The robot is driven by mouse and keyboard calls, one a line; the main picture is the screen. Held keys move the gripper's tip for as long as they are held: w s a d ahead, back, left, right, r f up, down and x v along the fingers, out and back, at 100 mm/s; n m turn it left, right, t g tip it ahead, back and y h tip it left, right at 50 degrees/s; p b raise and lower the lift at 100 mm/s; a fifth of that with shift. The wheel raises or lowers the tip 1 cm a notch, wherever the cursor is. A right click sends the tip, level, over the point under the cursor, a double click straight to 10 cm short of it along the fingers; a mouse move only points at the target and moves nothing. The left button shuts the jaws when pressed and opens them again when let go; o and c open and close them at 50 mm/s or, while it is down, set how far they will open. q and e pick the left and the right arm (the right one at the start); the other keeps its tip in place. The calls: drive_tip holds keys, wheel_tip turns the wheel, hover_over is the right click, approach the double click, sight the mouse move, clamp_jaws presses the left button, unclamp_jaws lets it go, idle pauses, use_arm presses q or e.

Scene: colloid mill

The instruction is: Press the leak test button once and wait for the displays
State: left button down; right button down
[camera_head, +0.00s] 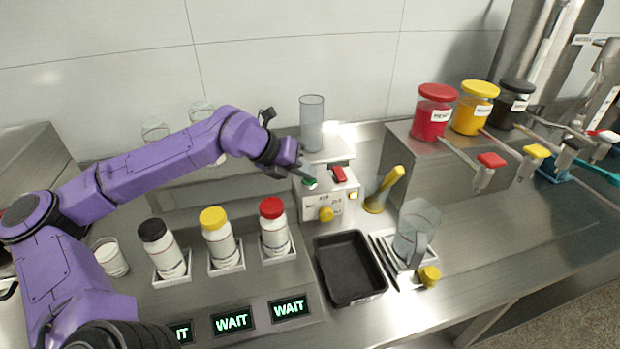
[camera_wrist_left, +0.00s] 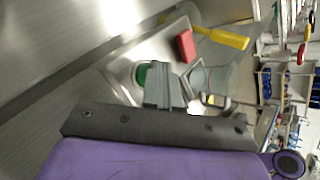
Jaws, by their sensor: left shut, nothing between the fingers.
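A white control box (camera_head: 335,205) stands on the bench at centre, with a green button (camera_head: 310,183), a red switch (camera_head: 339,174) and a yellow knob (camera_head: 326,214) on it. I cannot read which control is the leak test. My left gripper (camera_head: 306,174) is shut and empty, its tips right at the green button; contact is unclear. In the left wrist view the closed fingers (camera_wrist_left: 163,72) partly cover the green button (camera_wrist_left: 143,75), beside the red switch (camera_wrist_left: 185,45). Displays (camera_head: 232,321) (camera_head: 289,307) in front read WAIT in green; a third is partly hidden by my arm.
Bottles with black, yellow and red caps (camera_head: 272,223) stand behind the displays.

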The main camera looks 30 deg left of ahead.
sight(304, 180)
use_arm(q)
drive_tip(key=shift+r+p, duration=0.55)
drive_tip(key=shift+r, duration=0.25)
wheel_tip(304, 180, up, 5)
drive_tip(key=p, duration=0.4)
idle(0.5)
